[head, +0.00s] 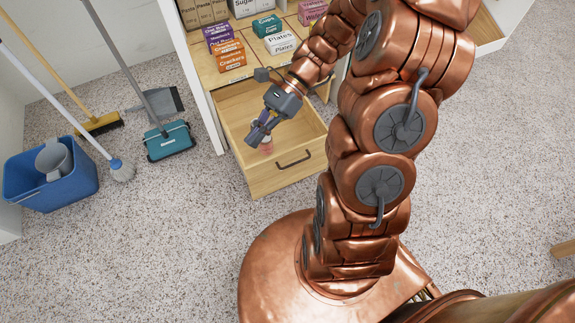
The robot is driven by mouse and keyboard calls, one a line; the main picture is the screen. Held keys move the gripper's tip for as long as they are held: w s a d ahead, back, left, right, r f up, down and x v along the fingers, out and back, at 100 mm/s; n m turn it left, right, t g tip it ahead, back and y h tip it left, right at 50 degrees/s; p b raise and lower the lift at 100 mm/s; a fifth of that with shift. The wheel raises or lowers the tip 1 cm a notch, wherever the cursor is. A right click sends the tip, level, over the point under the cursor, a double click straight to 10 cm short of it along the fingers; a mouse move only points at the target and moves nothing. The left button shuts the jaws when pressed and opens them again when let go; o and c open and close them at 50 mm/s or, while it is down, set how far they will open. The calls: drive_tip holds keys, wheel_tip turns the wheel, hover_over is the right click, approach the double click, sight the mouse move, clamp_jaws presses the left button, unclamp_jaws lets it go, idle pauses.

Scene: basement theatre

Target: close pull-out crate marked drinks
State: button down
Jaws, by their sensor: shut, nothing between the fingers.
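A light wooden pull-out crate (283,176) stands open from the shelf unit, in the middle of the head view. It has a dark bar handle on its front face. No drinks marking can be read on it from here. My gripper (252,138) is over the left part of the open crate, behind its front panel and apart from the handle. Its fingers are shut and hold nothing. A small pinkish item (266,147) shows just below the fingers, partly hidden by them. I cannot tell whether the gripper touches the crate.
Another pull-out (489,31) is open at the upper right, partly behind my arm. Speckled floor before the crate is clear.

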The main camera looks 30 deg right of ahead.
drive_tip(key=w+d+f+m+t+y+b, duration=0.15)
drive_tip(key=d+f+m+t+b, duration=0.4)
drive_tip(key=f, duration=0.55)
drive_tip(key=w+d+f+m+t+y+b, duration=0.1)
drive_tip(key=w+d+f+m+t+b, duration=0.2)
drive_tip(key=d+f+m+b, duration=0.45)
drive_tip(key=w+d+f+m+t+y+b, duration=0.15)
drive_tip(key=d+f+m+t, duration=0.4)
drive_tip(key=f, duration=0.85)
drive_tip(key=s+d+f+m+t+h+b, duration=0.2)
drive_tip(key=f+m+b, duration=0.1)
drive_tip(key=f+m, duration=0.3)
drive_tip(key=s+d+f+m+t+h+b, duration=0.1)
drive_tip(key=d+f+m+h+b, duration=0.1)
drive_tip(key=f+m, duration=0.35)
drive_tip(key=n+b, duration=0.2)
drive_tip(key=b, duration=0.1)
approach(279, 156)
drive_tip(key=a, duration=0.4)
drive_tip(key=w, duration=0.1)
drive_tip(key=w+b, duration=0.1)
drive_tip(key=w, duration=0.1)
drive_tip(key=shift+w+a+f, duration=0.1)
drive_tip(key=shift+a+f, duration=0.1)
drive_tip(key=shift+a, duration=0.05)
drive_tip(key=shift+w+d+r+b, duration=0.1)
drive_tip(key=shift+w+b, duration=0.3)
drive_tip(key=shift+w, duration=0.25)
drive_tip(key=shift+w, duration=0.1)
